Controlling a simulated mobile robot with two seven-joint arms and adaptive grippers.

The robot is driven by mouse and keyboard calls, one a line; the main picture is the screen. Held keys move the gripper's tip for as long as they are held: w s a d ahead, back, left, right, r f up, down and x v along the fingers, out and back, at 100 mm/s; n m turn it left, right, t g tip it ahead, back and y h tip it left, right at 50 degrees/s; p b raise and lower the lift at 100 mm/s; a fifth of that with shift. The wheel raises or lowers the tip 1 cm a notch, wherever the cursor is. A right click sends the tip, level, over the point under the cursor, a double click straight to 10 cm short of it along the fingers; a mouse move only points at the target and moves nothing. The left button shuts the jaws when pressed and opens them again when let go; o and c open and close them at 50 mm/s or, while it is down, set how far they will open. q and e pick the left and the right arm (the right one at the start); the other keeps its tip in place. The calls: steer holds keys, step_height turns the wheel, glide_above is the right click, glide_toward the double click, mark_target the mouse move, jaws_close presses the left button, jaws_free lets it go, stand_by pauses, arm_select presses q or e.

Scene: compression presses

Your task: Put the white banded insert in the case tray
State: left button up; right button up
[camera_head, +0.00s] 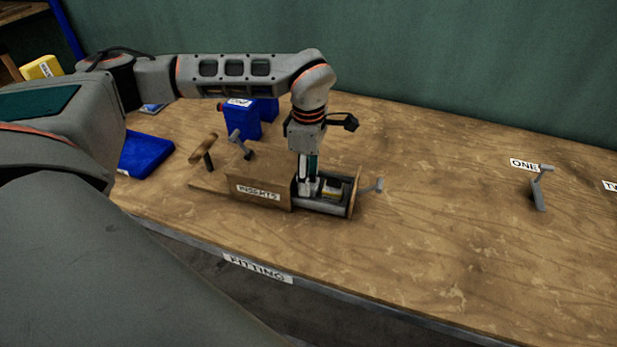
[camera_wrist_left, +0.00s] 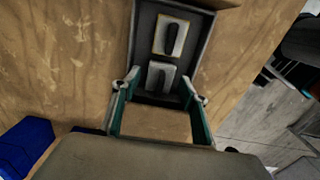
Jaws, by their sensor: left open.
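The white banded insert (camera_wrist_left: 160,77) sits in a grey open drawer (camera_wrist_left: 142,40) in the left wrist view, with a dark upright grip in its middle. In the head view, my left gripper (camera_head: 308,188) points down over the drawer and largely hides this insert. The gripper is open, its teal fingers (camera_wrist_left: 160,84) on either side of the white insert. I cannot tell whether they touch it. A yellow banded insert (camera_wrist_left: 171,35) sits beside it, and also shows in the head view (camera_head: 332,189). I cannot make out the case tray. My right gripper is not in view.
The drawer belongs to a wooden box labelled INSERTS (camera_head: 258,191). Grey lever handles (camera_head: 240,146) stand near it, another (camera_head: 540,188) by the ONE label. Blue blocks (camera_head: 241,119) stand behind, and a blue item (camera_head: 146,154) lies left. The table's middle right is clear.

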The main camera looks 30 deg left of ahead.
arm_select(q)
step_height(320, 180, up, 11)
steer(key=shift+r, duration=0.15)
stand_by(0.7)
